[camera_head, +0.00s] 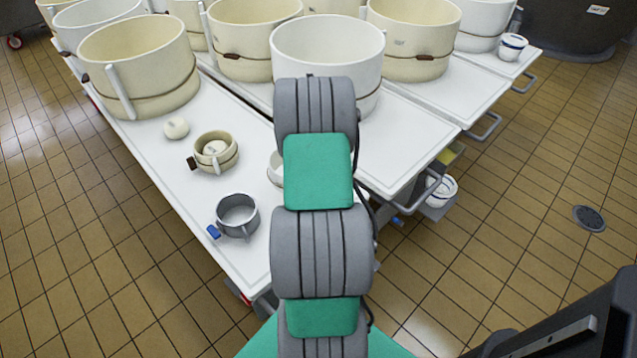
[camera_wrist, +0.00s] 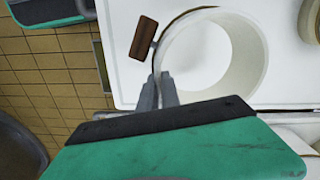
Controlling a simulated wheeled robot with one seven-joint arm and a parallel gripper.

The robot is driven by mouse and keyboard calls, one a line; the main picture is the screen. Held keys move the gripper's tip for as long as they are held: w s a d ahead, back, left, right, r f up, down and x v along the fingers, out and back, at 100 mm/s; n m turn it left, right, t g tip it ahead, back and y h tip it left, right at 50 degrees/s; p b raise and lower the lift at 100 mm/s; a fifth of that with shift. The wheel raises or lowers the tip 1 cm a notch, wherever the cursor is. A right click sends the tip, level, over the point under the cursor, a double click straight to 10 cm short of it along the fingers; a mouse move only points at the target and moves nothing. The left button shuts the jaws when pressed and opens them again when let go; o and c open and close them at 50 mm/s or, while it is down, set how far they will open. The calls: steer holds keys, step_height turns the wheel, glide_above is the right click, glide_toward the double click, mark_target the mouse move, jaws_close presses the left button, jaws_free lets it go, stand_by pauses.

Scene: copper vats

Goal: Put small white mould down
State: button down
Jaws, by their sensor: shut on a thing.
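The small white mould (camera_wrist: 250,50) is a round white ring with a brown tag (camera_wrist: 143,38) at its side, large in the wrist view. My gripper (camera_wrist: 164,88) is shut on its near-left rim, one finger on each side of the wall. The mould is over or on a white table top (camera_wrist: 120,75); I cannot tell if it touches. In the head view only a sliver of a white mould (camera_head: 274,169) shows beside my arm, which hides the rest and my gripper.
On the white table (camera_head: 150,150) are a cream cup with a brown tag (camera_head: 230,160), a white ball (camera_head: 176,127) and a grey metal cup (camera_head: 240,217) with a blue tag. Large cream moulds (camera_head: 150,70) and a large white mould (camera_head: 325,50) stand behind. Bare table lies between the small things.

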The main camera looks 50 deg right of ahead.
steer(key=f, duration=0.2)
steer(key=s+d+f, duration=0.1)
steer(key=f, duration=0.2)
steer(key=shift+s+d+f, duration=0.3)
steer(key=shift+s, duration=0.1)
steer(key=shift+f+b, duration=0.25)
steer(key=shift+b, duration=0.05)
steer(key=c, duration=1.6)
jaws_free()
steer(key=shift+o, duration=0.2)
